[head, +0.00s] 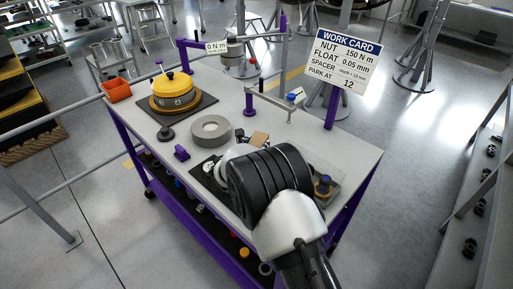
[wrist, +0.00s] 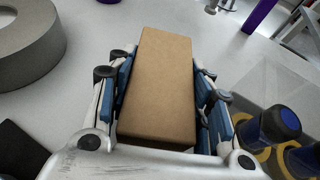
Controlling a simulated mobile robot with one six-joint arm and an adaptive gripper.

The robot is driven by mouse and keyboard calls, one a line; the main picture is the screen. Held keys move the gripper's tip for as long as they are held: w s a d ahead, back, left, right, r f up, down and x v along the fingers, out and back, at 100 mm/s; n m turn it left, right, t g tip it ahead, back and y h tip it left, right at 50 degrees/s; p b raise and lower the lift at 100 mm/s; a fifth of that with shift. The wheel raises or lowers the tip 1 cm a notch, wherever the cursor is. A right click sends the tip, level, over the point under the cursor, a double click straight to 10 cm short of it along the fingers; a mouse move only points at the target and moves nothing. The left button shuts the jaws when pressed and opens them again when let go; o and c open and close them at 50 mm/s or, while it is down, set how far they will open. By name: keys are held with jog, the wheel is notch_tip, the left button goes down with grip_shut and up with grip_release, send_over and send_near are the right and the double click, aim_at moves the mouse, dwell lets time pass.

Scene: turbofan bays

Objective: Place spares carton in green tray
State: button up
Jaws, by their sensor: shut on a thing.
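The spares carton (wrist: 158,88) is a plain brown cardboard box. It sits lengthwise between the blue-padded fingers of my gripper (wrist: 160,75), which is shut on it. In the head view a small part of the carton (head: 260,138) shows past my wrist, over the bench top; most of it and most of the gripper are hidden by my arm. I cannot tell how high the carton is above the bench. I see no green tray in either view.
The purple-legged bench (head: 345,150) bears a grey ring (head: 210,130), a yellow-topped round unit (head: 174,88), an orange bin (head: 117,89) and a work card (head: 340,62). A clear tray with blue-capped parts (wrist: 278,124) is close right of my gripper. Lower shelf holds small items.

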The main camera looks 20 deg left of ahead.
jog(key=o, duration=0.9)
jog(key=shift+f, duration=0.15)
jog(key=shift+c, duration=0.2)
jog(key=o, duration=0.5)
jog(key=shift+c, duration=0.2)
jog(key=shift+r, duration=0.2)
jog(key=shift+s+r, duration=0.2)
jog(key=shift+s, duration=0.1)
jog(key=p+v, duration=0.2)
jog(key=v, duration=0.9)
jog(key=shift+s+p, duration=0.2)
jog(key=shift+p, duration=0.15)
